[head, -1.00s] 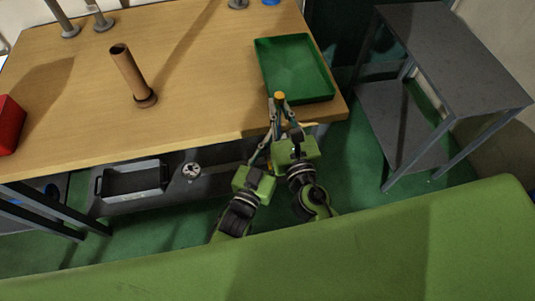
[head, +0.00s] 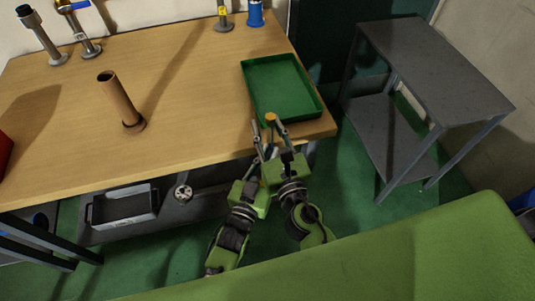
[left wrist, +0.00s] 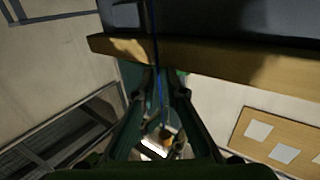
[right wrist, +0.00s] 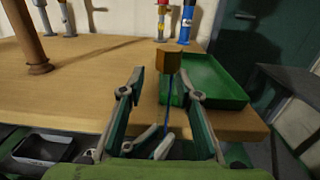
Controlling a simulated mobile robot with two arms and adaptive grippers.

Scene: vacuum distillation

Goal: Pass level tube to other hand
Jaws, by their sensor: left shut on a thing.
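The level tube is a thin blue stem (right wrist: 168,118) with an orange-brown cap (right wrist: 168,60) on top. It stands roughly upright just off the table's front edge; its cap also shows in the head view (head: 271,117). My left gripper (head: 267,153) is shut on the tube low down, below my right gripper. The stem also shows in the left wrist view (left wrist: 157,75). My right gripper (right wrist: 160,88) is open, with its fingers on either side of the stem and the cap above them. I cannot tell whether either finger touches it. The tube's lower end is hidden in the head view.
A green tray (head: 252,92) lies on the wooden table (head: 190,100) just beyond the grippers. A brown upright tube (head: 118,100) stands to the left. A grey shelf cart (head: 440,70) stands right of the table. A grey bin (head: 122,207) sits under the table.

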